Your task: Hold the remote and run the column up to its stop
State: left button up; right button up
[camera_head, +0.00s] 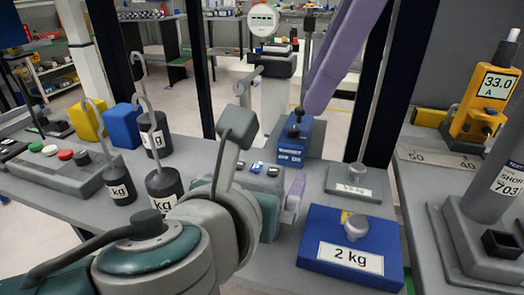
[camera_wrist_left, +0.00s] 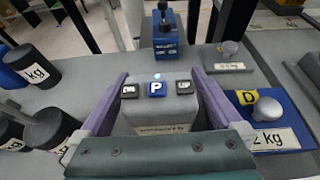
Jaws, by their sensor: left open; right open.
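A grey box with three buttons, the middle one blue and marked P, which looks like the remote (camera_wrist_left: 155,115), lies between the lilac fingers of my left gripper (camera_wrist_left: 155,100). The fingers are open, one along each side; whether they touch it I cannot tell. In the head view my left gripper (camera_head: 262,190) and wrist partly hide the remote (camera_head: 267,172). A lilac finger of my right gripper (camera_head: 342,58) crosses the top of the head view, high and apart from the remote. A grey column-like stand (camera_head: 275,90) shows at the back; whether it is the task's column is unclear.
A blue box with a dark knob (camera_head: 294,140) stands behind the remote. A blue 2 kg block (camera_head: 318,262) and a grey knobbed plate (camera_head: 345,185) stand right. Hooked kg weights (camera_head: 118,187) stand left. A yellow meter (camera_head: 485,100) is far right.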

pick_arm(q)
jog(key=c, duration=1.4)
pick_arm(e)
grip_shut()
dwell(1.1)
